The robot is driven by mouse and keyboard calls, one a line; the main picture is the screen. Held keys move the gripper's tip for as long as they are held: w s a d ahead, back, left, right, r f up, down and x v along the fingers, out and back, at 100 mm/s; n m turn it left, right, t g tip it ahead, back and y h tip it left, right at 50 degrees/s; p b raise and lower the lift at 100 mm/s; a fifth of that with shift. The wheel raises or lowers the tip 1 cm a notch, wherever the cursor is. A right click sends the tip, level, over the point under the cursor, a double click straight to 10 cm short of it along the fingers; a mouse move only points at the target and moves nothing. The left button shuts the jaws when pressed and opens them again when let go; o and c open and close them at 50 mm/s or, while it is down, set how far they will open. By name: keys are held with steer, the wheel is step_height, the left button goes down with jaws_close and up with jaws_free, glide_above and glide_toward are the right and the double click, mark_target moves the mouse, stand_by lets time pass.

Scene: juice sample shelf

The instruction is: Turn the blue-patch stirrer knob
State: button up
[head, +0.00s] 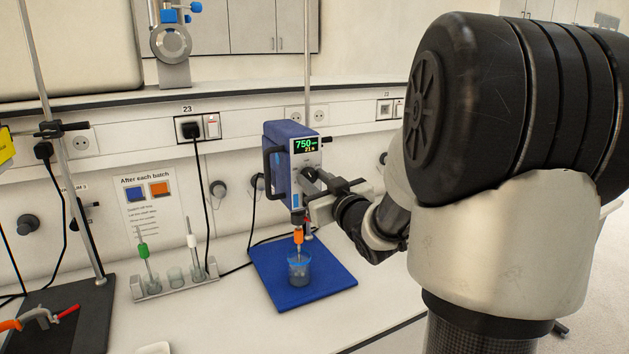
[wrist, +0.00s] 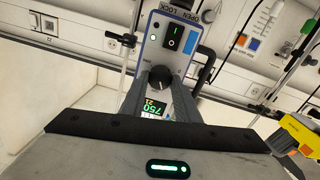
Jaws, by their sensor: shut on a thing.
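The stirrer (head: 283,160) has a blue housing and a lit display (head: 305,145) reading 750 in green with a smaller yellow figure below. Its dark round knob (wrist: 160,77) shows in the wrist view, where the stirrer appears upside down. A small blue patch (wrist: 153,37) is on its front panel beside the power switch (wrist: 172,39). My gripper (wrist: 160,84) is shut on the knob, with a finger on each side of it. In the head view my gripper (head: 316,184) reaches the stirrer's front from the right and partly hides the knob.
A beaker (head: 299,268) stands under the stirrer's orange-collared shaft (head: 298,237) on a blue base plate (head: 345,277). A rack (head: 150,290) with vessels and stirring rods is to the left. A black stand base (head: 85,325) is at far left. Cables hang behind.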

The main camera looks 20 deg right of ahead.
steer(key=shift+f+b, duration=0.1)
steer(key=shift+b, duration=0.45)
steer(key=n+b, duration=0.3)
steer(key=b, duration=0.1)
steer(key=shift+f, duration=0.2)
steer(key=n+b, duration=1.1)
steer(key=b, duration=0.2)
steer(key=shift+r+n+y+b, duration=0.2)
steer(key=shift+n+y+b, duration=0.1)
steer(key=shift+n+b, duration=1.5)
steer(key=shift+n+p, duration=0.3)
steer(key=shift+n, duration=0.2)
steer(key=o, duration=1.1)
steer(key=shift+c, duration=0.2)
steer(key=shift+s, duration=0.1)
